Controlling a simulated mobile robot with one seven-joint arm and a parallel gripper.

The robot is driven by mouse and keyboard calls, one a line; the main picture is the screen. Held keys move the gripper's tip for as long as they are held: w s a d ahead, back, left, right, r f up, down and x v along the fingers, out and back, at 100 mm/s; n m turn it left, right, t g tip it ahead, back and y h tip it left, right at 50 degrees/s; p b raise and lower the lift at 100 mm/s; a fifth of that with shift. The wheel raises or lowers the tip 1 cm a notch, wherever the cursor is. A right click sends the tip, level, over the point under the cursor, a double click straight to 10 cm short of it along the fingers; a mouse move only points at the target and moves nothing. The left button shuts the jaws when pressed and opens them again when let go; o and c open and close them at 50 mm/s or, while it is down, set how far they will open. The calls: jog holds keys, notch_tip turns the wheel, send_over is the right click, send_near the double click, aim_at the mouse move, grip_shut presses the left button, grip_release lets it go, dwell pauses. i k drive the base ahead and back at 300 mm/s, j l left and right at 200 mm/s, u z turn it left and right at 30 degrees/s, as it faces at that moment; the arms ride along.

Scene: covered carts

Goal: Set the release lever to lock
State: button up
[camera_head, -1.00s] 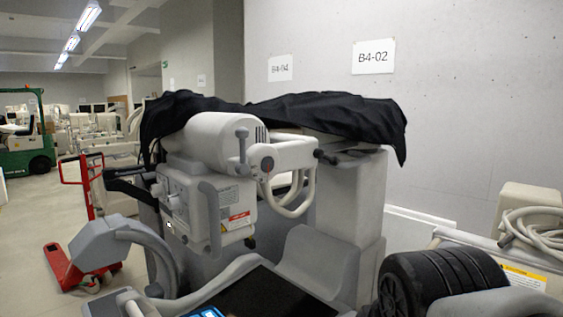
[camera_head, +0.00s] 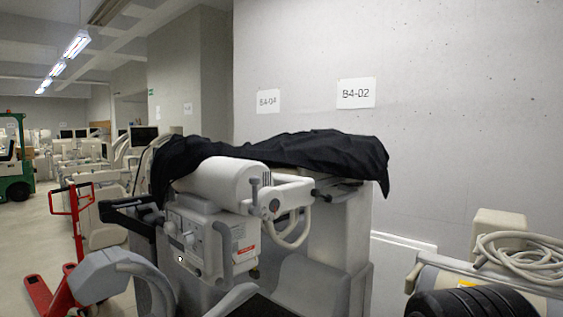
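A cream and grey cart (camera_head: 210,245) under a black cover (camera_head: 280,155) stands in the middle of the head view. Its front box has knobs, a grey handle (camera_head: 224,250) and a red-marked label. A short grey upright lever (camera_head: 254,193) sits at the end of the white cylinder (camera_head: 218,180). A dark handle (camera_head: 322,195) is at the right end of the white jointed arm. I cannot tell which of these is the release lever, nor read a lock mark. My gripper is not in view.
A second cart with coiled hose (camera_head: 520,250) and a black ribbed roll (camera_head: 470,302) stands at the lower right. A red pallet truck (camera_head: 72,240) is at the left, with a green forklift (camera_head: 15,160) behind. Open floor shows at the left. A concrete wall is behind.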

aim_at(315, 192)
jog(key=l+u, duration=0.85)
jog(key=i, duration=0.05)
